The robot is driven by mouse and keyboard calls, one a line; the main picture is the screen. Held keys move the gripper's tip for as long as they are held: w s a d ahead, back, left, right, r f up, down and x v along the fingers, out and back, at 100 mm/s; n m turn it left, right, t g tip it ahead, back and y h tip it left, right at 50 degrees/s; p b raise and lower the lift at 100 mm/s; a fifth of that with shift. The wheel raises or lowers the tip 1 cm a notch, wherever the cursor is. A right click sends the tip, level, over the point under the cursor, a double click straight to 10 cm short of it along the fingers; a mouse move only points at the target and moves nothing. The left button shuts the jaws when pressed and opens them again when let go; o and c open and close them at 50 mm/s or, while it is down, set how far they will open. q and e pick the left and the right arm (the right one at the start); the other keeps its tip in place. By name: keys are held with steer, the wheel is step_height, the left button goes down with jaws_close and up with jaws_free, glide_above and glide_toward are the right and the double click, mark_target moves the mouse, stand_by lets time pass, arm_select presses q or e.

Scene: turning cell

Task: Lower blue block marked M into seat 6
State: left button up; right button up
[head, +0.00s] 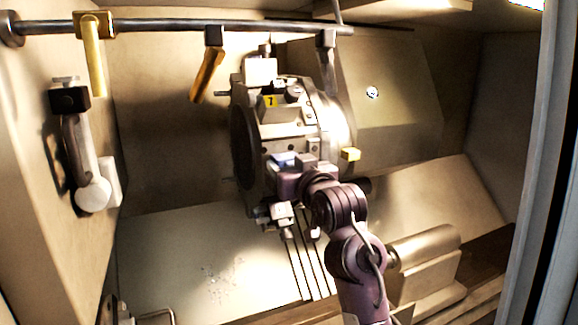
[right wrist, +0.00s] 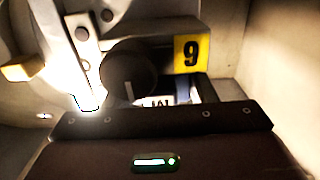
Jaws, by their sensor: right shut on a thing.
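My right gripper (head: 292,167) is at the near lower face of the turret (head: 296,130), shut on the blue block (head: 283,158). Only a small pale blue part of the block shows past the gripper. In the right wrist view a pale lettered face (right wrist: 155,103) shows just beyond the gripper body, mostly hidden; the letter looks inverted. A yellow number plate (right wrist: 191,52) behind it reads like 9, or 6 upside down. The seat opening is hidden, so I cannot tell whether the block is inside it. My left gripper is not in view.
Another yellow plate (head: 270,101) marks a station higher on the turret. A rail (head: 170,26) with hanging arms crosses above. A metal cylinder unit (head: 425,250) stands at lower right. The sloped floor (head: 200,260) at lower left is mostly clear.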

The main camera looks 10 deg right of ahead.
steer(key=o, duration=1.3)
steer(key=s+b, duration=0.1)
steer(key=s, duration=0.1)
steer(key=s+d+b, duration=0.1)
steer(key=s, duration=0.2)
steer(key=s+b, duration=0.1)
steer(key=s, duration=0.1)
steer(key=shift+s+d+b, duration=0.2)
steer(key=shift+s+b, duration=0.15)
steer(key=shift+f, duration=0.1)
